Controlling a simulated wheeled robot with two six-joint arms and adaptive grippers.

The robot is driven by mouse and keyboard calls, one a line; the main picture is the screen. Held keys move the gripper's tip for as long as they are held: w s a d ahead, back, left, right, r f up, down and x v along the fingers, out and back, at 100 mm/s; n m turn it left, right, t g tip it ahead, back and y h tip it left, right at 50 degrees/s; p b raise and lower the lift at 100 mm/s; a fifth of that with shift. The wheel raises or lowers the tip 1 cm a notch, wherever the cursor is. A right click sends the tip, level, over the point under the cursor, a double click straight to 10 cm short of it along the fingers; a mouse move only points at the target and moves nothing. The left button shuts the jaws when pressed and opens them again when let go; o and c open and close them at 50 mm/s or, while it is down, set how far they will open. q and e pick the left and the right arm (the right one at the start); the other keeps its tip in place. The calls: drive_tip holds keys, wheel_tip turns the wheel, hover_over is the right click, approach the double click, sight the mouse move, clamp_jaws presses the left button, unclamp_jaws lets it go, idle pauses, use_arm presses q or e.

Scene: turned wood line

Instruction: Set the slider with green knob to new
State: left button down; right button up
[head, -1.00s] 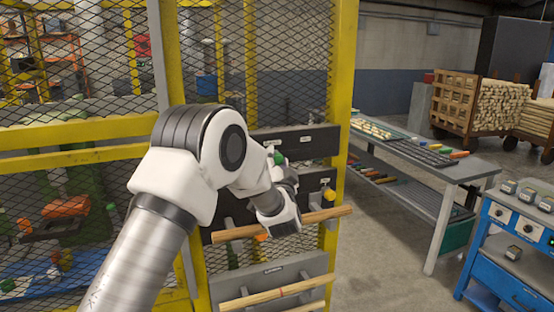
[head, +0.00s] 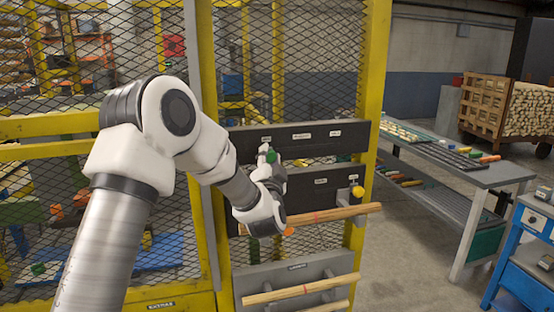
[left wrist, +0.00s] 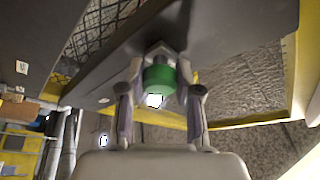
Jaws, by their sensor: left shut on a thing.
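The green knob (head: 269,156) sits at the lower edge of the dark upper slider panel (head: 318,146), close under the leftmost of its pale labels (head: 266,139). The label words are too small to read. My left gripper (head: 273,163) is at the knob, its fingertips partly hidden by my wrist. In the left wrist view the green knob (left wrist: 159,79) lies between the two fingers of my left gripper (left wrist: 160,88), which is shut on it. My right gripper is out of view.
A yellow knob (head: 357,191) is on the lower dark panel (head: 322,181). A wooden rod (head: 335,214) sits below, with a grey rack (head: 298,274) under it. Yellow-framed mesh surrounds the panels. A workbench (head: 470,172) stands at right.

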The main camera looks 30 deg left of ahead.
use_arm(q)
drive_tip(key=c, duration=1.1)
unclamp_jaws()
drive_tip(key=o, duration=0.3)
drive_tip(key=shift+s+a+r, duration=0.1)
drive_tip(key=shift+a, duration=0.05)
drive_tip(key=shift+s+a, duration=0.1)
drive_tip(key=shift+d, duration=0.25)
drive_tip(key=v, duration=1.1)
drive_tip(key=shift+s, duration=0.4)
